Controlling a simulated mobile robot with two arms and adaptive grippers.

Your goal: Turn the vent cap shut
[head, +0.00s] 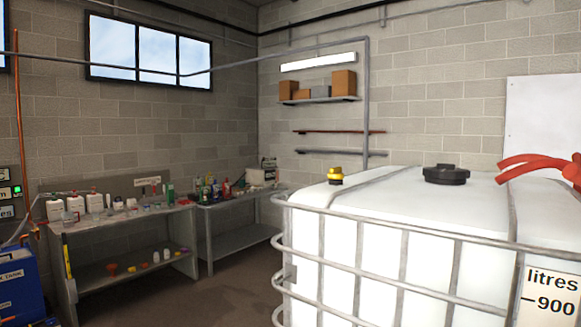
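A large white tank (400,205) in a grey metal cage fills the lower right of the head view. A round black cap (446,175) with a raised, ribbed top sits on the middle of its top. A smaller yellow cap or fitting (335,175) with a dark part stands upright near the tank's back left corner. I cannot tell for certain which of these is the vent cap, nor whether either is fully shut. Neither of my grippers is in view.
Red curved tubes or hoses (540,165) reach over the tank's right side. Cage bars (400,225) run round the tank. Benches with bottles and containers (120,215) stand along the left and back. A blue tank (18,285) is at the left edge. The floor between is clear.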

